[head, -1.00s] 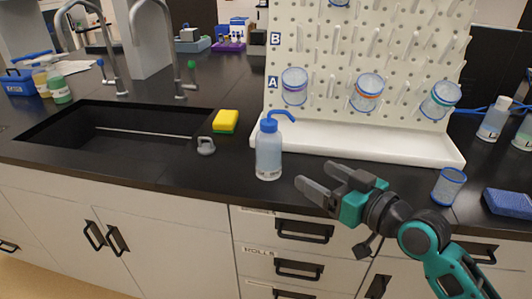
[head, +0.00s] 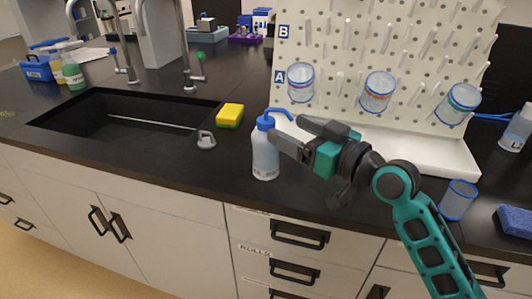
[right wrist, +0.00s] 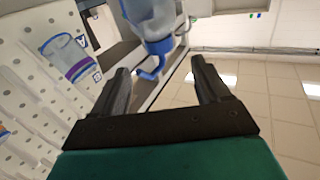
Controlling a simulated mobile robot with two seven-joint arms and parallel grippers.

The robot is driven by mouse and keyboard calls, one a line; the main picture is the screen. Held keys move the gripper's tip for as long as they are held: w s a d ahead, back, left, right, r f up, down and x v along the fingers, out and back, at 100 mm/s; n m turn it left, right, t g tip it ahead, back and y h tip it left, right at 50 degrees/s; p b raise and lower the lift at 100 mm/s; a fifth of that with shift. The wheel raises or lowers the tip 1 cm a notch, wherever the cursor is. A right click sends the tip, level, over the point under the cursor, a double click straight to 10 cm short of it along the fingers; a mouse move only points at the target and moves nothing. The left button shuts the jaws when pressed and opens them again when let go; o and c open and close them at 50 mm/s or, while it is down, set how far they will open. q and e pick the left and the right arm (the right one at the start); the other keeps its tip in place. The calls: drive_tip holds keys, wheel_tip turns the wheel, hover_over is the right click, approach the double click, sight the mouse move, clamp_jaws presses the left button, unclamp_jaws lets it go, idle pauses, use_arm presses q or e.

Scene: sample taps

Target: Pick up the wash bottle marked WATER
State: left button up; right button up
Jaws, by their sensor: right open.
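A wash bottle (head: 264,156) with a translucent pale-blue body, blue cap and bent blue spout stands upright on the black counter, right of the sink. I cannot read any marking on it. My right gripper (head: 288,130) is open beside the bottle's upper right, its fingertips close to the cap and shoulder. In the right wrist view the bottle (right wrist: 152,15) appears upside down at the top, with its cap and spout ahead of and between the open fingers (right wrist: 160,68). I cannot tell whether a finger touches it. My left gripper is out of view.
A white pegboard (head: 385,60) with hanging beakers stands behind the gripper. A yellow-green sponge (head: 230,115) and a grey stopper (head: 206,140) lie left of the bottle. A blue-rimmed beaker (head: 458,200) and another bottle (head: 517,130) stand to the right.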

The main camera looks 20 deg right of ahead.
sight(268, 119)
drive_tip(key=x, duration=0.7)
drive_tip(key=shift+w+a+p, duration=0.15)
drive_tip(key=shift+w+p, duration=0.05)
drive_tip(key=shift+p, duration=0.15)
clamp_jaws()
idle(0.4)
idle(0.7)
